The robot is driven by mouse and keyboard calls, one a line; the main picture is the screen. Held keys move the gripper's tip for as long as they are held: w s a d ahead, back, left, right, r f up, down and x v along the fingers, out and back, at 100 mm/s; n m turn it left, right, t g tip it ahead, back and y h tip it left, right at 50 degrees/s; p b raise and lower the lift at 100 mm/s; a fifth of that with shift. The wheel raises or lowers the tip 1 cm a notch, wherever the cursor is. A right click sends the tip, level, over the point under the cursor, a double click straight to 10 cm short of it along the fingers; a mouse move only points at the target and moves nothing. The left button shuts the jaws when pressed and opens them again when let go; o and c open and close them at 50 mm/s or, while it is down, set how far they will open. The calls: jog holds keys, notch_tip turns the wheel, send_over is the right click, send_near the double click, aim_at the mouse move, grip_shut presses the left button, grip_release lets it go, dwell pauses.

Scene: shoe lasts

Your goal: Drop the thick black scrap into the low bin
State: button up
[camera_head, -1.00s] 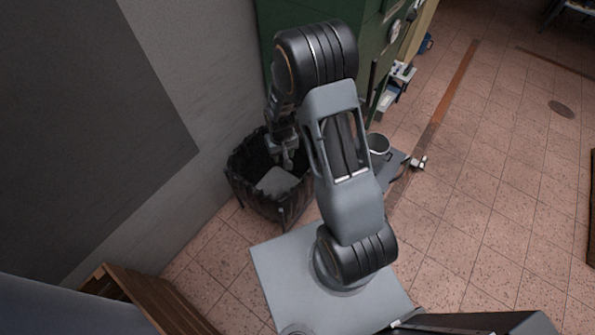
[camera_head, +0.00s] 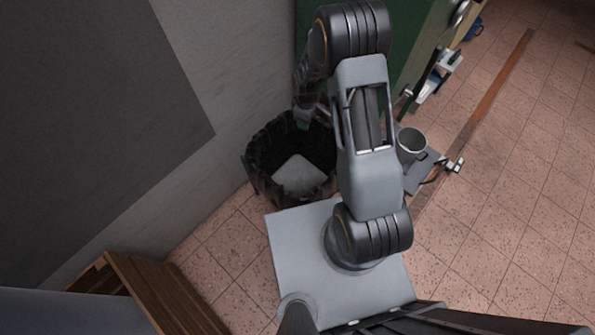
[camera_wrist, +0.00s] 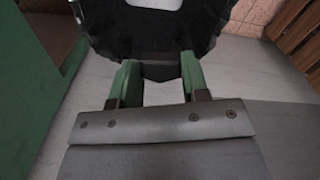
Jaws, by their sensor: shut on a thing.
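The low bin (camera_head: 262,180) is black with an uneven, wavy rim and stands against the grey wall. A pale grey patch shows inside it. It also shows at the top of the wrist view (camera_wrist: 215,22). My gripper (camera_wrist: 157,70) has green fingers and is shut on a dark piece between them, which I take for the thick black scrap (camera_wrist: 158,73). Dark on dark, its outline is hard to tell from the bin. In the head view my wrist is at the bin's back rim, and the fingertips and scrap are hidden there.
A green cabinet (camera_head: 425,55) stands behind the bin at the right. A grey bucket (camera_head: 411,143) is on the floor right of my arm. A wooden crate (camera_head: 150,290) is at the lower left.

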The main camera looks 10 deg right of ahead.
jog(key=w+f+n+b, duration=0.2)
jog(key=f+n+b, duration=0.4)
jog(key=f, duration=0.3)
jog(key=w+f+n+b, duration=0.3)
jog(key=f+n+b, duration=0.3)
jog(key=f+n, duration=0.2)
notch_tip(320, 180, down, 2)
jog(key=shift+w+f, duration=0.25)
jog(key=shift+w, duration=0.05)
jog(key=o, duration=1)
notch_tip(320, 180, up, 14)
jog(key=shift+f, duration=0.1)
